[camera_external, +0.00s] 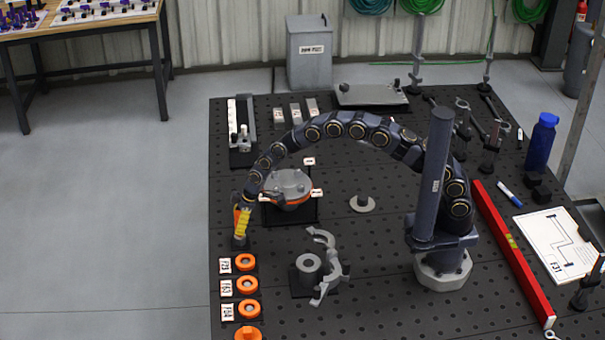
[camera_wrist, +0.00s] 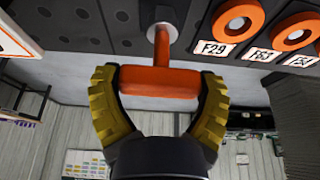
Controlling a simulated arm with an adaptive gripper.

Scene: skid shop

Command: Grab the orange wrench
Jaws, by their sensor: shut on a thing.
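The orange wrench (camera_wrist: 158,82) is a T-shaped tool with a thick crossbar and an orange shaft, seen in the wrist view. The shaft runs to a light grey round piece at the dark perforated table. My gripper (camera_wrist: 160,100) has yellow ribbed fingers curved around both ends of the crossbar, shut on it. In the external view my gripper (camera_external: 241,222) is at the table's left edge, pointing down, with a bit of orange beside its fingers. Most of the wrench is hidden there.
Several orange rings (camera_external: 246,262) with number cards lie in a column just in front of my gripper. A grey round part with orange (camera_external: 288,186) stands to its right. A grey clamp-like part (camera_external: 327,262) and a red level bar (camera_external: 512,250) are farther right.

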